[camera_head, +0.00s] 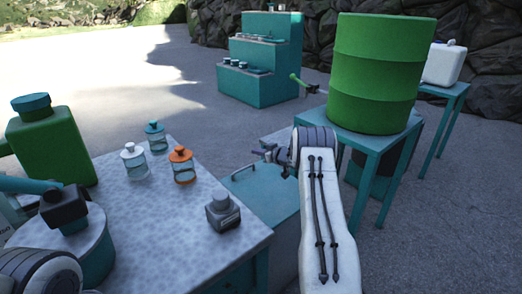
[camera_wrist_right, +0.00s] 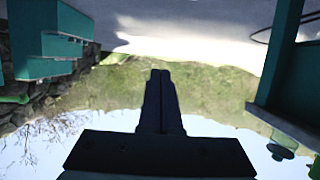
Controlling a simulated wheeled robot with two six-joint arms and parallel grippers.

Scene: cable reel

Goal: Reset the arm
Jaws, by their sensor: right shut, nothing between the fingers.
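My right arm comes in from the bottom of the head view. Its gripper (camera_head: 258,153) is turned to the left, above the teal box beside the speckled table. In the right wrist view the two dark fingers (camera_wrist_right: 160,75) lie together, shut, with nothing between them. That view is upside down, with ground, a grassy bank and sky beyond the fingers. Nothing touches the fingertips.
The speckled table (camera_head: 150,225) holds several jars and a small grey device (camera_head: 223,211). A green drum (camera_head: 380,75) on a teal stand is close behind my right wrist. A teal stepped shelf (camera_head: 262,65) stands farther back. Open ground lies at the left rear.

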